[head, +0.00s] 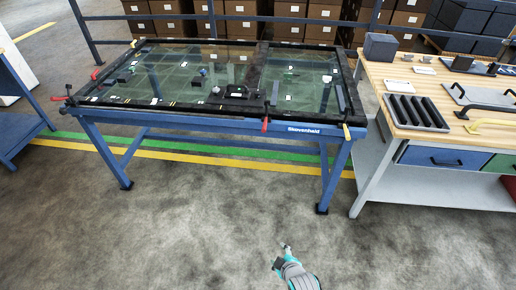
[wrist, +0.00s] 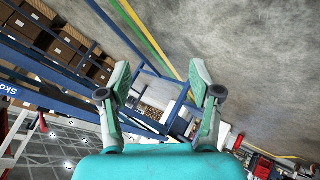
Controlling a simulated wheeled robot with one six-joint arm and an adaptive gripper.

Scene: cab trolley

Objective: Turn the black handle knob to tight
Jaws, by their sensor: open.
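A blue-legged table (head: 220,122) carries a glass panel in a black frame. A small black fitting (head: 237,91) sits at the frame's front edge; I cannot tell if it is the black handle knob or how it is turned. Clamps with red or yellow grips, such as the red-gripped clamp (head: 266,124), sit along the frame. My gripper (head: 286,246) is low over the floor in front of the table, well apart from it. In the wrist view my gripper (wrist: 159,84) is open, with nothing between its fingers. The table's blue beam (wrist: 40,97) shows tilted there.
A wooden-topped workbench (head: 405,130) stands at right, with a black slotted tray (head: 415,112), a grey box (head: 380,47) and handles on it. Shelves of cardboard boxes (head: 240,28) stand behind a blue rail. The grey floor (head: 190,230) before the table is clear.

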